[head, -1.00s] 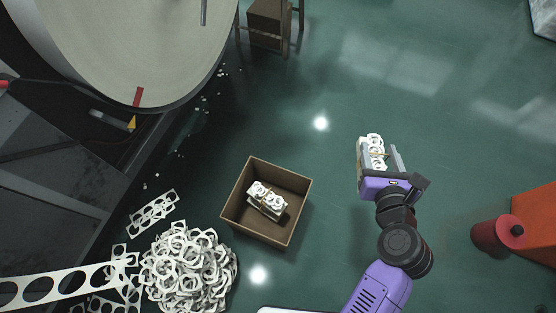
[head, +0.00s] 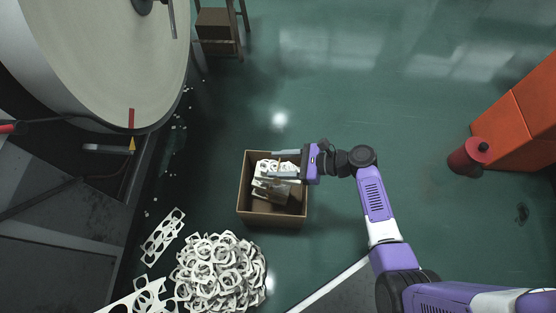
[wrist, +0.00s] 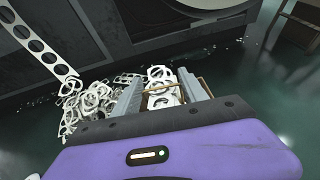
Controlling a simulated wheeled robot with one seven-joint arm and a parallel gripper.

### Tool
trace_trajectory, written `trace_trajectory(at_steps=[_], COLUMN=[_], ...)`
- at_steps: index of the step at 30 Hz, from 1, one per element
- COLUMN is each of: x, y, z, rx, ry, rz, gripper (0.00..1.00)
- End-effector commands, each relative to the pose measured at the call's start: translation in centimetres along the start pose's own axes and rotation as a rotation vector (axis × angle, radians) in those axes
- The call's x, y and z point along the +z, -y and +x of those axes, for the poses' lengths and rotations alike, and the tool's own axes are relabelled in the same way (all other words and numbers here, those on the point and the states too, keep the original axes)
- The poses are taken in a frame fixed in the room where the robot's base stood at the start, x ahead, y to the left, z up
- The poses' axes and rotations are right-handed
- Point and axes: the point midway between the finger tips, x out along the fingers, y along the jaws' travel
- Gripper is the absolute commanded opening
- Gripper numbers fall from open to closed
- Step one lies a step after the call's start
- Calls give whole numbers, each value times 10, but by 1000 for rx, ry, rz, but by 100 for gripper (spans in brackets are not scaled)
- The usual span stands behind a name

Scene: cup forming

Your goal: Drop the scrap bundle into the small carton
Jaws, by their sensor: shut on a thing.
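My gripper (head: 274,164) is over the brown open carton (head: 272,219) in the head view, reaching in from the right. It is shut on a white scrap bundle (head: 263,165) of punched strips. In the wrist view the bundle (wrist: 163,98) sits between the two grey fingers, with a thin brown band across it. Another pale scrap bundle (head: 264,192) lies lower inside the carton, partly covered by the gripper and its shadow. How far the held bundle is above the carton floor is hard to tell.
A heap of loose white scrap rings (head: 220,272) lies in front of the carton. A punched strip (head: 162,236) lies to its left. A large machine (head: 110,60) stands at the left. A red canister (head: 467,158) and orange cabinet (head: 515,120) stand right; floor between is clear.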

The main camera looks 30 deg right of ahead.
Motion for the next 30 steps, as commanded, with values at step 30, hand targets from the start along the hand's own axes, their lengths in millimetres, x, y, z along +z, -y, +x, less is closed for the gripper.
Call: trace_trajectory(at_steps=[30], x=[-51], y=[2], z=[23], rx=[27], ry=[-2], rz=[-10], gripper=[4])
